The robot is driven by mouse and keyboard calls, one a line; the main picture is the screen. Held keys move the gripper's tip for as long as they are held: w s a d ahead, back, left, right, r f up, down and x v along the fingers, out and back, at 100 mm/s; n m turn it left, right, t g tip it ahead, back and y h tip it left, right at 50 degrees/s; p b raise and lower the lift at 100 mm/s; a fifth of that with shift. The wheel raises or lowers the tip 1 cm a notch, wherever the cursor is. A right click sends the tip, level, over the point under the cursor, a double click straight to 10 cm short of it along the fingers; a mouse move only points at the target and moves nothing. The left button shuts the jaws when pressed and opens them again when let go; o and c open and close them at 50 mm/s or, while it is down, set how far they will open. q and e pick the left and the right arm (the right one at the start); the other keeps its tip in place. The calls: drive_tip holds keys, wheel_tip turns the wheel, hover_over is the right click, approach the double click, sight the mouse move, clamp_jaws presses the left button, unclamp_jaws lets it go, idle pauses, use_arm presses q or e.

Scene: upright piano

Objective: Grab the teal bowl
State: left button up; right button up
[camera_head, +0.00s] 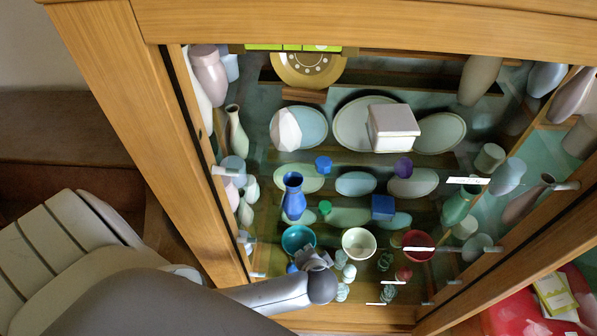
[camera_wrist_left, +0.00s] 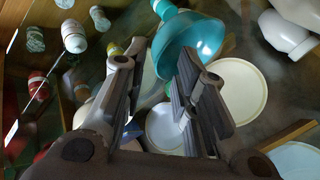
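The teal bowl (camera_head: 297,237) stands in the front row of the glass-fronted cabinet, left of a white bowl (camera_head: 358,243). In the left wrist view the teal bowl (camera_wrist_left: 202,38) is just beyond the fingertips, and one finger overlaps part of it. My left gripper (camera_head: 314,257) is at the bowl's near right side in the head view. In the left wrist view its two fingers (camera_wrist_left: 156,62) are spread apart with nothing held between them. I cannot tell whether a finger touches the bowl. My right gripper is in neither view.
A red bowl (camera_head: 417,246) stands farther right. A blue vase (camera_head: 292,197) is behind the teal bowl. Several small patterned jars (camera_head: 348,272) stand close to the gripper. The wooden cabinet frame (camera_head: 192,150) borders the opening on the left.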

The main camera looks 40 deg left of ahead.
use_arm(q)
drive_tip(key=x, duration=0.6)
drive_tip(key=shift+w+a+f+b, duration=0.1)
drive_tip(key=shift+f+b, duration=0.1)
drive_tip(key=shift+b, duration=0.15)
clamp_jaws()
